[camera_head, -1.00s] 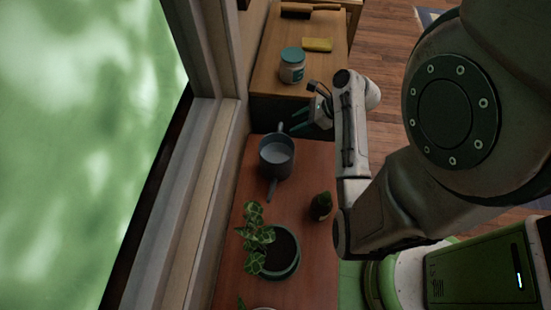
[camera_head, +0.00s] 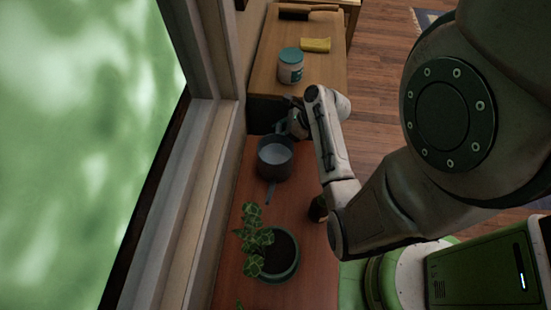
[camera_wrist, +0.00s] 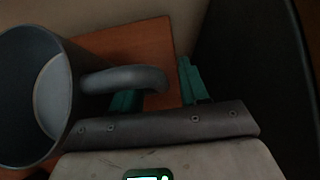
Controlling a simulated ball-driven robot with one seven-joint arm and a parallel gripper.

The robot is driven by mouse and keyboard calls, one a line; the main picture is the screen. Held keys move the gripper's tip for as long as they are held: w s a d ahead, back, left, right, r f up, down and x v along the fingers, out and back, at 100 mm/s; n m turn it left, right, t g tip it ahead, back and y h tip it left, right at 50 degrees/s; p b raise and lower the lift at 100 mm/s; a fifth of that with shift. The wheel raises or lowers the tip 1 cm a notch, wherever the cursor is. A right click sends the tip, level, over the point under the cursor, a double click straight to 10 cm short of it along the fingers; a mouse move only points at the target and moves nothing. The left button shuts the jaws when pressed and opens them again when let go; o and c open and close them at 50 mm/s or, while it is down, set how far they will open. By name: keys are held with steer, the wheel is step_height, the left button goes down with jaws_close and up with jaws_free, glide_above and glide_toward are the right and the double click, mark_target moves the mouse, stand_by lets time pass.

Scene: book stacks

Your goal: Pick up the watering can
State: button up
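The watering can (camera_head: 274,160) is dark grey with an open top and stands upright on the reddish-brown table (camera_head: 300,262). Its thin spout points toward the plant. In the wrist view the can (camera_wrist: 28,95) fills the left side, and its looped handle (camera_wrist: 122,78) reaches right toward my gripper (camera_wrist: 158,82). The two teal fingers are apart, one partly hidden under the handle and one just right of the handle's end. In the head view my gripper (camera_head: 284,128) is at the can's far side, its fingertips mostly hidden. I cannot tell whether the fingers touch the handle.
A potted plant (camera_head: 282,262) stands nearer on the same table. A dark bottle (camera_head: 317,208) is partly hidden behind my arm. A teal-lidded jar (camera_head: 290,68), yellow cloth (camera_head: 315,45) and brush (camera_head: 294,13) lie on the wooden surface beyond. The window wall (camera_head: 205,160) borders the left.

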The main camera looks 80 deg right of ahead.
jaws_close()
stand_by(1.2)
